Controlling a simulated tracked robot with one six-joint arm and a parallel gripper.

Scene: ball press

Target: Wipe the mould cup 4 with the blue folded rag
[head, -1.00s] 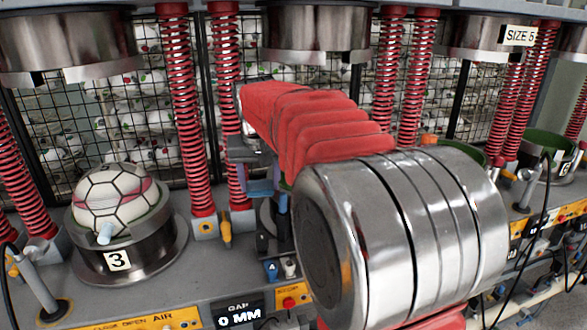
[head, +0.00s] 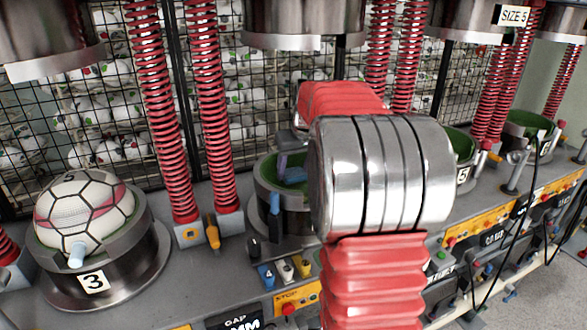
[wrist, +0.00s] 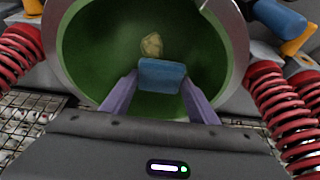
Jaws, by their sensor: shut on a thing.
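The blue folded rag (wrist: 161,76) is pinched between the two purple-grey fingers of my gripper (wrist: 160,84). Beneath it in the wrist view is a round cup with a green lining (wrist: 95,50) and a metal rim. A yellowish patch (wrist: 151,45) lies on the lining just beyond the rag. I cannot tell whether the rag touches the lining. In the head view the cup (head: 262,207) stands between cups 3 and 5, partly hidden by my arm; its number is not visible. My gripper (head: 284,172) reaches into its opening there.
Cup 3 (head: 93,283) holds a white ball (head: 85,210) at the left. Cup 5 (head: 463,177) stands to the right. Red springs (head: 205,90) and a metal upper mould (head: 301,25) surround the space above. Small levers (head: 284,268) stand in front of the middle cup.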

